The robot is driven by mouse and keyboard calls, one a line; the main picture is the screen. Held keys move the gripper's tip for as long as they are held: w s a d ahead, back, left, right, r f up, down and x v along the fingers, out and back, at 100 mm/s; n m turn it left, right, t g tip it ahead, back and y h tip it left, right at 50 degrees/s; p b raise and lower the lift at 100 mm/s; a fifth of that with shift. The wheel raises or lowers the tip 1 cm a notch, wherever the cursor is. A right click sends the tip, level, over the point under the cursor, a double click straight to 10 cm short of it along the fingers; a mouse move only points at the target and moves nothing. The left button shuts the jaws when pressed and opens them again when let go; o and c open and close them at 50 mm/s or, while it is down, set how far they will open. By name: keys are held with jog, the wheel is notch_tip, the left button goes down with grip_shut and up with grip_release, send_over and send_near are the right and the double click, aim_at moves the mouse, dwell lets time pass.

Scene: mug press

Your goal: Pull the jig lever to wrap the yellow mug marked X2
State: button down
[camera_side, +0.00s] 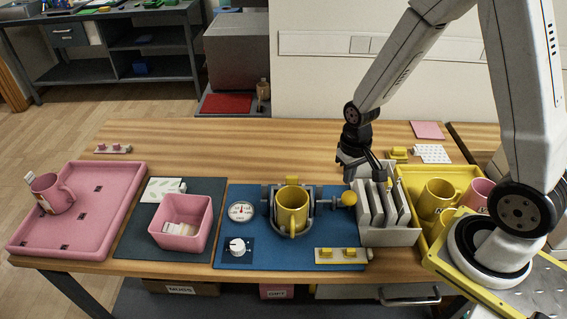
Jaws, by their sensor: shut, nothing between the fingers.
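A yellow mug (292,212) stands upright in the grey jig (269,197) on the blue mat, its handle facing the front. No X2 mark can be read on it. The lever's round yellow knob (348,198) sticks out at the right of the jig. My gripper (380,179) is shut and empty. In the picture it is up and to the right of the knob, at the back of the grey slotted rack, and apart from the knob. Its fingertips are small and dark, and partly hard to make out.
The grey rack (400,236) with upright plates stands close right of the lever. A yellow tray (404,180) holds yellow and pink mugs farther right. A dial (242,211) and a white knob (237,247) lie left of the jig. A pink bin (183,239) and pink tray (62,250) are farther left.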

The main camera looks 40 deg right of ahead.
jog(key=shift+w+d+r, duration=0.1)
jog(key=shift+r, duration=0.75)
jog(key=shift+w+d+r, duration=0.1)
jog(key=shift+r, duration=0.75)
jog(key=shift+r, duration=0.1)
jog(key=s+a+r+n+t, duration=0.2)
jog(key=s+a+r+n, duration=0.1)
jog(key=s+a+r, duration=0.1)
jog(key=shift+a+r+t, duration=0.2)
jog(key=shift+a+t, duration=0.1)
jog(key=shift+a, duration=0.15)
